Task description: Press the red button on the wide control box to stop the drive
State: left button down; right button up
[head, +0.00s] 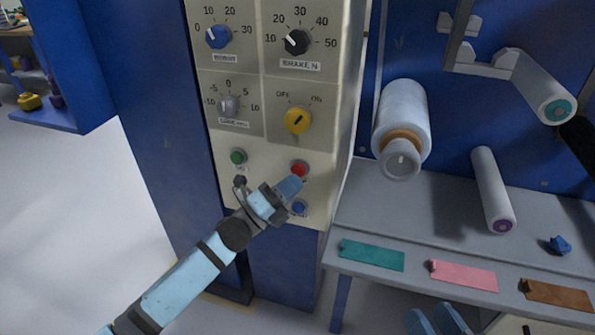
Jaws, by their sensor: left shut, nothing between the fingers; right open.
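The wide control box (273,137) is a cream panel on a blue column in the middle of the head view. Its red button (299,168) is at the lower right of the panel. My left gripper (291,187) is shut and empty, with its fingertips just below the red button. I cannot tell whether they touch it. A green button (238,156) is to the left and a blue button (299,207) is below the fingertips. My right gripper (440,321) is open at the bottom edge, below the grey table, and is only partly in view.
Knobs, including a yellow one (298,120), sit above the buttons. Right of the box, a grey table (440,220) carries a teal strip (372,255), a pink strip (464,275), a brown strip (556,294) and a film roll (492,190). A large roller (403,115) stands out above it.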

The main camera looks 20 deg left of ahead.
pick_arm(q)
jog(key=shift+w, duration=0.1)
dwell(0.5)
jog(key=shift+w, duration=0.35)
jog(key=shift+w, duration=0.2)
dwell(0.4)
jog(key=shift+w, duration=0.25)
jog(key=shift+s, duration=0.1)
dwell(0.4)
jog(key=shift+s, duration=0.75)
